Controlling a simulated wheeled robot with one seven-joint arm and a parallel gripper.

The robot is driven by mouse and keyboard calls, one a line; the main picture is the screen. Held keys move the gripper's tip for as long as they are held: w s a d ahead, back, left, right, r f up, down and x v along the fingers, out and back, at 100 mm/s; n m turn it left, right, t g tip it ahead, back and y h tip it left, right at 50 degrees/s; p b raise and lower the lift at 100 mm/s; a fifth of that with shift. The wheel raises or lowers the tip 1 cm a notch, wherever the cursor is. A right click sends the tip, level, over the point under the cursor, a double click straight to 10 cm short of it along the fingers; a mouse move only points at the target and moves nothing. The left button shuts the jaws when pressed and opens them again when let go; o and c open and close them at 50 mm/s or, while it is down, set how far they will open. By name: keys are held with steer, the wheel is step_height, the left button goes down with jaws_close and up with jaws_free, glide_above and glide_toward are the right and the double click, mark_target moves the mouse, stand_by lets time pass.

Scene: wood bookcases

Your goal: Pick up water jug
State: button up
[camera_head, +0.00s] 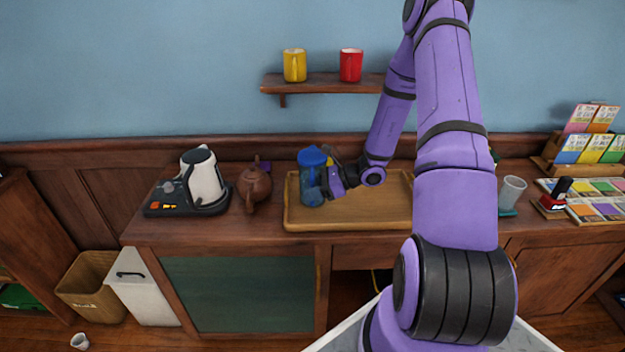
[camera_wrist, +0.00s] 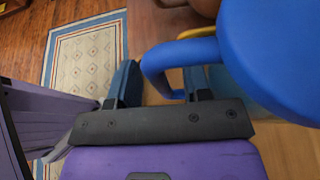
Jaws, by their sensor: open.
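The water jug (camera_head: 312,178) has a translucent blue body and a solid blue lid. It stands upright at the left end of a wooden tray (camera_head: 370,224) on the counter. My gripper (camera_head: 328,184) is at its right side, low over the tray. In the wrist view the jug's blue lid (camera_wrist: 275,55) fills the upper right. Its handle (camera_wrist: 155,68) curves down between the two fingers of my open gripper (camera_wrist: 160,82).
A brown teapot (camera_head: 254,186) and a white kettle (camera_head: 203,178) on a dark base stand left of the tray. A wall shelf (camera_head: 322,86) holds a yellow mug (camera_head: 294,66) and a red mug (camera_head: 350,66) above. The tray's right part is clear; a glass (camera_head: 512,191) stands farther right.

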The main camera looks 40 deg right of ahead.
jaws_close()
stand_by(0.3)
